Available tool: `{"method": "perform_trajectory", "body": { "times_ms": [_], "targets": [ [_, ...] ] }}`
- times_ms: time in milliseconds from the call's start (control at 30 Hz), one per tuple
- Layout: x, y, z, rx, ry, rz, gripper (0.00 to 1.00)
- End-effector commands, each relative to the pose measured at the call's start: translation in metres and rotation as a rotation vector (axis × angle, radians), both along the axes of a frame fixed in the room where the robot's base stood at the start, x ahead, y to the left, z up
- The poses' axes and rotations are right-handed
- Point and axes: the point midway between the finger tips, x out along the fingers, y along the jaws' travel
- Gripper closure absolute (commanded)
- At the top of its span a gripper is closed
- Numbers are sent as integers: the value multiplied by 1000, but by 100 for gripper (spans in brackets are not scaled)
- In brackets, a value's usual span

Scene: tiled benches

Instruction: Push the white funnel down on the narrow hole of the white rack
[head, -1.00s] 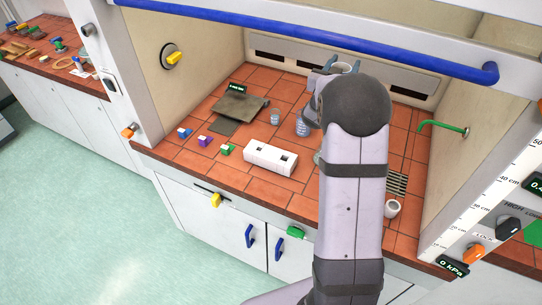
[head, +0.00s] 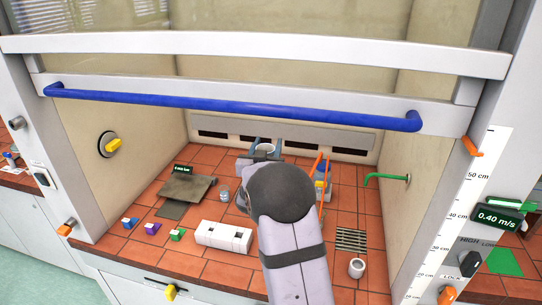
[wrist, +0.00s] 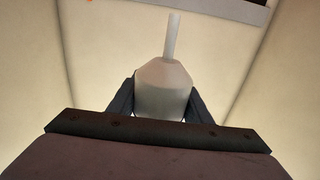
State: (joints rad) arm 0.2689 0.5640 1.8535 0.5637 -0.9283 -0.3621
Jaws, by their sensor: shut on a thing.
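My gripper (head: 265,152) is raised at the back of the hood and shut on the white funnel (wrist: 163,90). In the wrist view the funnel sits between the two dark fingers (wrist: 163,100), with its thin stem pointing up the picture. In the head view only the funnel's pale rim (head: 265,147) shows between the fingers, beyond my arm. The white rack (head: 222,247) lies on the tiles in front and to the left of my arm, well apart from the funnel. Two dark openings show in its top; which is narrower is hard to tell.
Small blue, purple and green blocks (head: 151,229) lie left of the rack. A glass beaker (head: 224,194) and a grey plate (head: 187,188) are behind it. A white cup (head: 356,268), a floor grate (head: 351,240) and an orange-edged item (head: 321,180) stand right of my arm.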

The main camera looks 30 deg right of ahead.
Motion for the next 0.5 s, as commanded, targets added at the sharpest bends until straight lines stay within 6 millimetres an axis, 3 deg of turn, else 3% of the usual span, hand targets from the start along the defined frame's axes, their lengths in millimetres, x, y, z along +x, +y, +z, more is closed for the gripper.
{"method": "perform_trajectory", "body": {
  "times_ms": [33,200,500],
  "targets": [
    [7,14,-24,0,1,24,84],
    [26,63,-71,0,0,104,84],
    [55,151,-136,-1,-1,280,84]
  ]
}}
